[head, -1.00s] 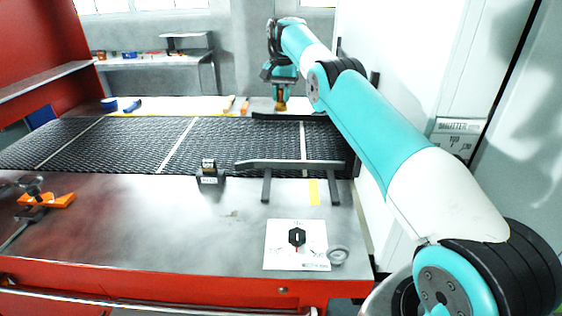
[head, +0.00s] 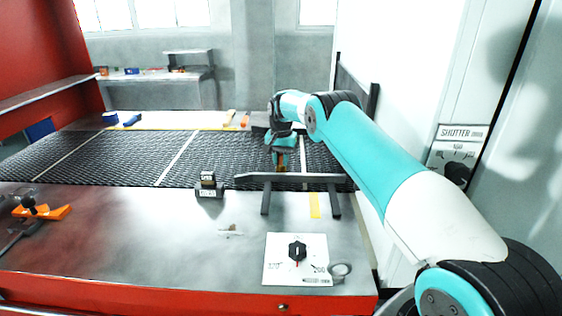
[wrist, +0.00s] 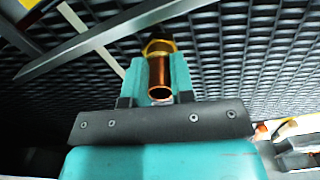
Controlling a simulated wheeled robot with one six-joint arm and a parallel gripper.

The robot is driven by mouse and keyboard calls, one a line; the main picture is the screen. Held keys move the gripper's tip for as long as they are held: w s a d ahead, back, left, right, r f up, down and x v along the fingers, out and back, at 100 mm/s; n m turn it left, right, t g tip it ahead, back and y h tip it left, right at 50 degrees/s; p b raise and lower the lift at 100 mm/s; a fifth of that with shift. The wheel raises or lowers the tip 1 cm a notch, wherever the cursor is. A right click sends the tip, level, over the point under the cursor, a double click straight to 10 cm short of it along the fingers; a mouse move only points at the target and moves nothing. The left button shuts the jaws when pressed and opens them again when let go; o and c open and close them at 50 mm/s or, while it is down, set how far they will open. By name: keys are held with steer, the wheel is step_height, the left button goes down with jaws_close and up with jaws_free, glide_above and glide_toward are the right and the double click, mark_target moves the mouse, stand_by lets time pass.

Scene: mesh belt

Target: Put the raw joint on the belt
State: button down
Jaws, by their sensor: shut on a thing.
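The raw joint (wrist: 160,78) is a copper tube with a brass-coloured hexagonal end, held between the two teal fingers of my gripper (wrist: 158,70) in the wrist view. In the head view my gripper (head: 281,165) is over the right part of the dark mesh belt (head: 120,158), behind the grey rail. Only a small orange-brown bit of the joint (head: 281,160) shows there. The mesh belt (wrist: 235,60) fills the background of the wrist view. I cannot tell whether the joint touches it.
A grey rail on two legs (head: 290,178) stands along the belt's near edge, close to my gripper. A small dark block (head: 208,185) stands left of it. A dial plate (head: 296,258) lies on the front bench. A white shutter cabinet wall is at the right.

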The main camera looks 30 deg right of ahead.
mark_target(281, 155)
steer(key=shift+f, duration=0.9)
steer(key=c, duration=1)
jaws_free()
step_height(281, 155, up, 12)
steer(key=shift+r+b, duration=0.2)
steer(key=shift+b, duration=0.9)
steer(key=s+a+r+n+y, duration=0.1)
steer(key=s+a+r+n, duration=0.45)
steer(key=s+a, duration=0.45)
steer(key=s+a+r+n+y, duration=0.1)
steer(key=s+a+r+n, duration=0.45)
steer(key=a, duration=0.55)
steer(key=s+a+f+n, duration=0.1)
steer(key=s+a, duration=0.1)
steer(key=s, duration=0.8)
steer(key=s+a+n+y, duration=0.1)
steer(key=s+a+n, duration=0.1)
steer(key=s, duration=0.8)
steer(key=s+a+f+n+y, duration=0.1)
steer(key=s+a, duration=0.3)
steer(key=s, duration=0.6)
steer(key=shift+s+a+f+n, duration=0.2)
steer(key=shift+s+f+n, duration=0.1)
steer(key=shift+n, duration=0.3)
